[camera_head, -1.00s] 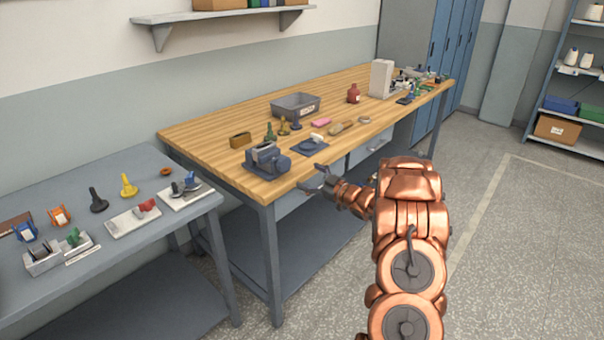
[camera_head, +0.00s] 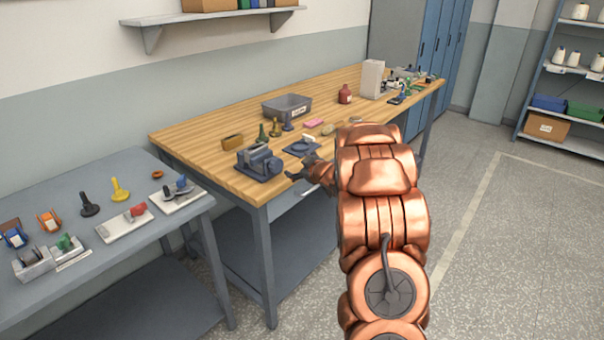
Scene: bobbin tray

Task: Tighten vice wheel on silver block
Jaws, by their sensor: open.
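A blue-grey vice (camera_head: 258,162) stands on the front left corner of the wooden workbench (camera_head: 215,185). Its wheel is too small to make out clearly. I cannot tell a silver block apart between its jaws. My gripper (camera_head: 301,169) is open and empty, just right of the vice at the bench's front edge. A small gap shows between the fingers and the vice. My copper arm hides part of the bench front behind it.
A blue pad with a white item (camera_head: 302,146) lies right behind my gripper. Green, brass and blue bobbin-like pieces (camera_head: 275,128), a brown block (camera_head: 232,142) and a grey bin (camera_head: 287,106) stand behind the vice. A grey side table (camera_head: 150,245) with small fixtures is at left.

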